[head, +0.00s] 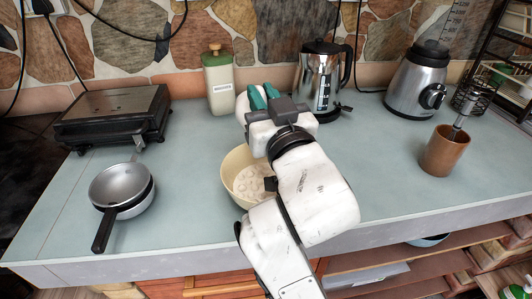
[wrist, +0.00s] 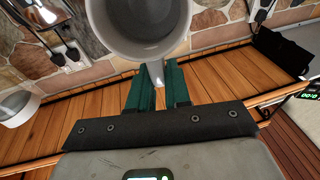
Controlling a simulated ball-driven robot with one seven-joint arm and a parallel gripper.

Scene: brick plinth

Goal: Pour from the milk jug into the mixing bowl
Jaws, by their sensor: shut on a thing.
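The milk jug (wrist: 138,28) is pale grey-white and fills the top middle of the wrist view, its round mouth facing the camera. My gripper (wrist: 158,85) has two green fingers shut on the jug's handle. In the head view my gripper (head: 263,97) is above and just behind the bowl, and a white edge of the jug shows left of the fingers; most of it is hidden. The cream mixing bowl (head: 232,165) stands on the counter, partly covered by my arm, with pale, patterned contents or base showing. I see no stream of milk.
A cream canister (head: 219,84) and a steel kettle (head: 322,78) stand behind the bowl. A blender base (head: 416,88) and brown pot (head: 444,152) are right. A pan (head: 121,186) and black-and-steel appliance (head: 113,113) are left. The counter between pan and bowl is clear.

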